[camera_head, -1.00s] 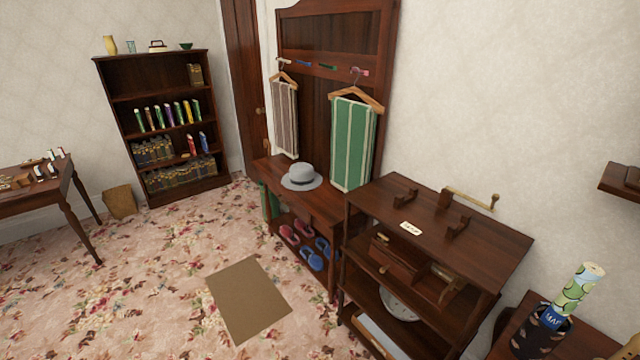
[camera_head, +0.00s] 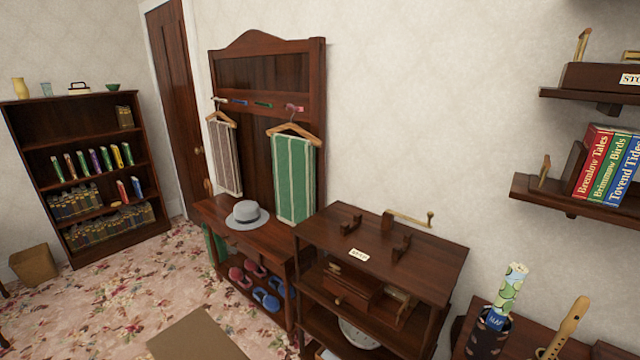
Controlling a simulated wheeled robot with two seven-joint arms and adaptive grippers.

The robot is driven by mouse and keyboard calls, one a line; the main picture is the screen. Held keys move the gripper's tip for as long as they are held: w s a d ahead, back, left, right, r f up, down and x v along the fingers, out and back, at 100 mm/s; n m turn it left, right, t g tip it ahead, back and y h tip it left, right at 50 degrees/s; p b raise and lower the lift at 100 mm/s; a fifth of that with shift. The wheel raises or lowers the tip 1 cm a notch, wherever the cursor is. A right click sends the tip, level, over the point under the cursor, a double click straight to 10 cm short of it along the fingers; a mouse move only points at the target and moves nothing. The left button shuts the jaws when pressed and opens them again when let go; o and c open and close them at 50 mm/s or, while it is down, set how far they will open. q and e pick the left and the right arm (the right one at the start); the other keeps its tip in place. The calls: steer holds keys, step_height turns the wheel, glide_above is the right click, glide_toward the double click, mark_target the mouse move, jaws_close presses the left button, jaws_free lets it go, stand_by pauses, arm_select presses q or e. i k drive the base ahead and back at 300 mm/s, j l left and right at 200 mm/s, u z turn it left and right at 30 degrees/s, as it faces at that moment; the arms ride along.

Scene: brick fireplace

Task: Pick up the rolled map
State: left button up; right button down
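The rolled map (camera_head: 510,289) is a pale green and blue roll standing upright, slightly tilted, at the lower right. Its lower end is inside a dark holder (camera_head: 487,335) with a blue label that seems to read MAP. The holder stands on a dark wooden surface (camera_head: 470,312), low in the picture. The part of the roll inside the holder is hidden. Neither of my grippers shows in the head view.
A wooden recorder (camera_head: 567,327) stands right of the holder. A shelved cabinet (camera_head: 425,262) with brackets on top is to the left. Wall shelves (camera_head: 525,188) with books (camera_head: 610,165) hang above right. A hat bench (camera_head: 208,209) and brown mat (camera_head: 195,338) lie further left.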

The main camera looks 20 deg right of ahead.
mark_target(515, 275)
steer(key=z, duration=1.3)
